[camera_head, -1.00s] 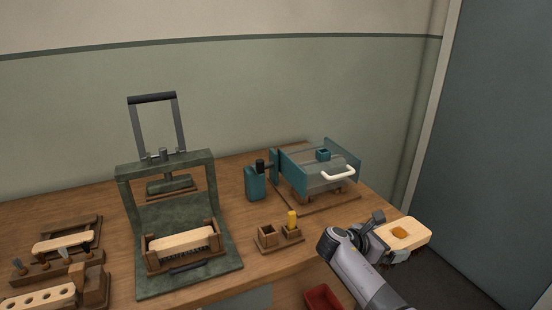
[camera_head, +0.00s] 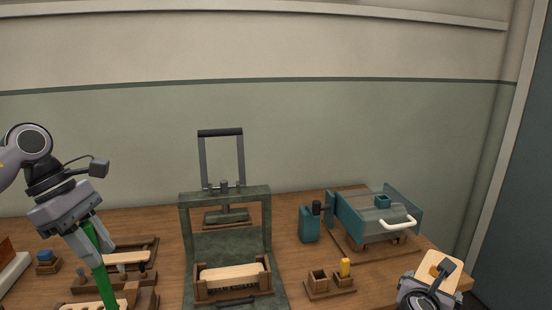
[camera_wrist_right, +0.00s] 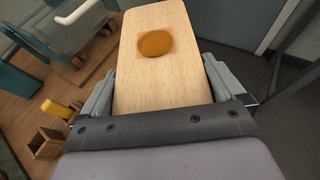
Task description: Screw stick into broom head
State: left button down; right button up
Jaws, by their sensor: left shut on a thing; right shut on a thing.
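My left gripper (camera_head: 91,240) is at the left of the head view, shut on a green stick (camera_head: 101,272) that slants downward over the bench; its lower end runs out of the picture. My right gripper is at the lower right of the head view, largely hidden by its own wrist. In the right wrist view my right gripper (camera_wrist_right: 160,95) is shut on the broom head (camera_wrist_right: 158,75), a pale wooden block with a round orange-brown socket facing the camera. The broom head also shows in the head view (camera_head: 434,263). Stick and head are far apart.
A green press (camera_head: 188,230) holding a wooden block (camera_head: 231,277) stands mid-bench. A teal machine with a clear cover (camera_head: 375,208) and a teal bottle (camera_head: 309,225) stand right of it. Small wooden boxes (camera_head: 318,284) sit in front. Wooden racks (camera_head: 145,245) are at left.

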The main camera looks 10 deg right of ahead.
pick_arm(q)
jog(key=s+d+f+m+g+y, duration=0.3)
jog(key=s+f+m, duration=0.7)
jog(key=m, duration=0.6)
notch_tip(320, 180, down, 2)
jog(key=shift+s+d+f+g+y, duration=0.25)
jog(key=shift+d+g+y, duration=0.15)
jog(key=shift+d+y, duration=0.4)
pick_arm(e)
jog(key=s+a+r+n+t+y, duration=0.2)
jog(key=s+a+n+y, duration=0.2)
jog(key=a, duration=0.4)
jog(key=s+a+r+n+t+y, duration=0.2)
jog(key=s+a+n+y, duration=0.3)
jog(key=a, duration=0.4)
jog(key=shift+s+a+r+n+t+y, duration=0.3)
jog(key=shift+s+r+y, duration=0.2)
jog(key=shift+s, duration=0.45)
jog(key=s+a+n+g+y, duration=0.2)
jog(key=a+n+y, duration=0.6)
jog(key=a, duration=0.7)
jog(key=shift+a+r+g+y, duration=0.35)
jog(key=shift+r+g+y, duration=0.1)
jog(key=shift+g, duration=0.15)
jog(key=shift+f, duration=0.1)
